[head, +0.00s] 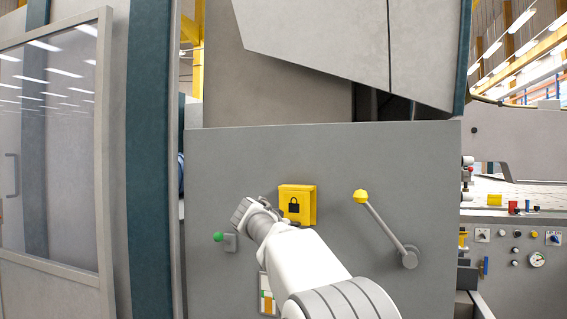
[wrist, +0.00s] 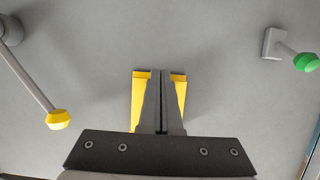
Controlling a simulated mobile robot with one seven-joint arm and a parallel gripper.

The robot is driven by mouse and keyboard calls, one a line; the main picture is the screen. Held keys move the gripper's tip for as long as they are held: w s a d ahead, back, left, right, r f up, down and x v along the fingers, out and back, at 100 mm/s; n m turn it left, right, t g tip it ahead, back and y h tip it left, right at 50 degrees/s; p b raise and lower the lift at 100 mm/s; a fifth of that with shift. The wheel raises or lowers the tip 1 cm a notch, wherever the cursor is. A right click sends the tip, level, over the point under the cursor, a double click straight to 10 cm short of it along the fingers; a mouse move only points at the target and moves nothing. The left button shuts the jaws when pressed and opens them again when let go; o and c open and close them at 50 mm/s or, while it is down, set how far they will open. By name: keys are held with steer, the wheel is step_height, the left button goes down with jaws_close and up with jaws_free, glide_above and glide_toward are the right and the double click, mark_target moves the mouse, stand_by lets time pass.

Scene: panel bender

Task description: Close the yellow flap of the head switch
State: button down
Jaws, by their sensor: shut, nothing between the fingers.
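The yellow flap (head: 295,203) of the head switch, marked with a black padlock, is on the grey panel in the head view. Its marked face is turned outward and covers the switch behind it; whether it sits fully flush I cannot tell. My gripper (wrist: 161,75) is shut and empty in the wrist view. Yellow parts of the flap or its housing (wrist: 139,98) show on both sides of the fingers, which hide the middle. Whether the fingertips touch the yellow I cannot tell. In the head view the fingers are not clearly seen; my wrist is at the flap's left.
A grey lever with a yellow knob (head: 361,196) stands right of the flap. A green knob (head: 219,237) sticks out at the left; it also shows in the wrist view (wrist: 306,62). The grey panel (head: 400,150) is otherwise mostly bare. A control desk (head: 515,235) is far right.

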steer(key=shift+x, duration=1.25)
steer(key=shift+s+f, duration=0.1)
steer(key=shift+f, duration=0.1)
steer(key=shift+r, duration=0.15)
steer(key=shift+r+p, duration=0.65)
steer(key=shift+r, duration=0.05)
steer(key=shift+s, duration=0.15)
